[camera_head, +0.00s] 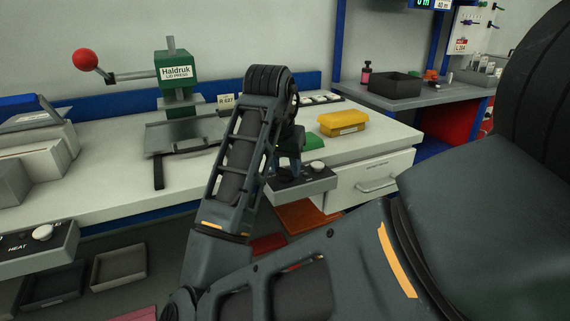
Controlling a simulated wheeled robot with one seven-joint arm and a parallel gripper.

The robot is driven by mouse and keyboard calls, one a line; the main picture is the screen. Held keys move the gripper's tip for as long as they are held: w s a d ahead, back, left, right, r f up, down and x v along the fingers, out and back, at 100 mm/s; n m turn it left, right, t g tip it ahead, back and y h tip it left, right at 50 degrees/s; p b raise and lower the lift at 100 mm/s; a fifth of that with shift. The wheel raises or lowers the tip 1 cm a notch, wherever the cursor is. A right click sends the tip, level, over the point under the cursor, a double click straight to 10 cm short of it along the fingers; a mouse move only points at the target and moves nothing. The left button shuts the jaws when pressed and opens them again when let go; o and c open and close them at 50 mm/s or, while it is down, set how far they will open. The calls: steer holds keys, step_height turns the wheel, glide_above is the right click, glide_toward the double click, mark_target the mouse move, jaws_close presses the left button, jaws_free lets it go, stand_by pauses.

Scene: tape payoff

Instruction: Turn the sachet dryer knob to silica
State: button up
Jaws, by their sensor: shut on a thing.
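A grey control box (318,184) projects from the front of the bench, right of centre. Dark lettering on its face is too small to read. My gripper (287,176) is at the left part of this box, pointing down, and is shut on the knob there. The gripper and my arm hide the knob, so its setting cannot be told. A second grey box (30,248), marked HEAT, with a white round knob (42,232), is at the far left, away from my gripper.
A green Haldruk lid press (176,70) with a red ball handle (85,59) stands on the bench. A yellow box (343,122) sits right of my gripper, above a white drawer (372,182). My arm covers much of the foreground.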

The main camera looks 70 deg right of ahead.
steer(key=shift+c, duration=0.5)
steer(key=shift+m, duration=0.3)
steer(key=m+g+p, duration=0.1)
steer(key=m, duration=0.1)
steer(key=shift+w+r+m, duration=0.1)
steer(key=shift+w+m, duration=0.05)
steer(key=shift+m, duration=0.25)
steer(key=m+g+y, duration=0.1)
steer(key=m, duration=0.1)
steer(key=m+g+p, duration=0.1)
steer(key=m, duration=0.2)
steer(key=shift+w+d+y, duration=0.1)
steer(key=shift+y, duration=0.3)
steer(key=m+y+p, duration=0.1)
steer(key=m, duration=0.4)
steer(key=shift+d+g, duration=0.15)
steer(key=shift+g, duration=0.25)
steer(key=shift+w+d+m+y+p, duration=0.1)
steer(key=shift+m+y+p, duration=0.85)
steer(key=shift+m, duration=1.25)
steer(key=o, duration=1.1)
steer(key=shift+c, duration=0.2)
